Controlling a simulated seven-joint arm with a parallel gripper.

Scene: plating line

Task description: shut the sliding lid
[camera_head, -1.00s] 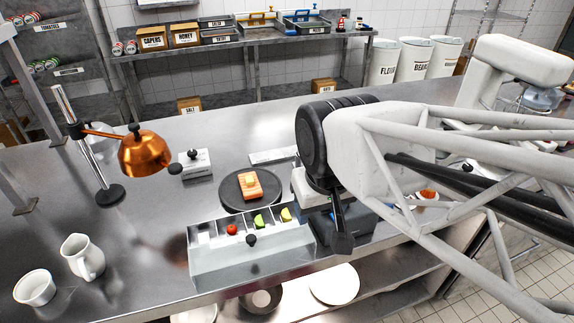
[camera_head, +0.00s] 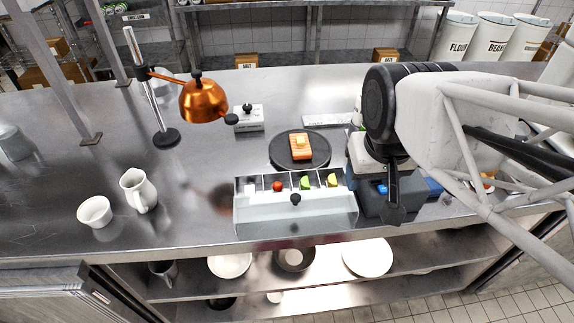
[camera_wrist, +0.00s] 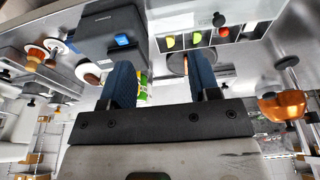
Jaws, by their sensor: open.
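A steel bin (camera_head: 240,218) with a row of compartments stands near the counter's front edge. Its pale see-through sliding lid (camera_head: 318,212) covers the front part, and a black knob (camera_head: 295,199) stands on it. The back compartments show uncovered, with white, red, green and yellow pieces in them. In the wrist view, the bin (camera_wrist: 236,55) and the knob (camera_wrist: 218,19) appear at the top. My gripper (camera_head: 393,212) is to the right of the bin, apart from the knob, over a dark device. In the wrist view, my gripper's fingers (camera_wrist: 162,85) are spread with nothing between them.
The dark device (camera_wrist: 98,35) stands right of the bin. Behind the bin is a round black board (camera_head: 283,160) with an orange block. A copper lamp (camera_head: 202,101), a white jug (camera_head: 139,190) and a cup (camera_head: 95,212) are to the left. The counter left of the bin is mostly clear.

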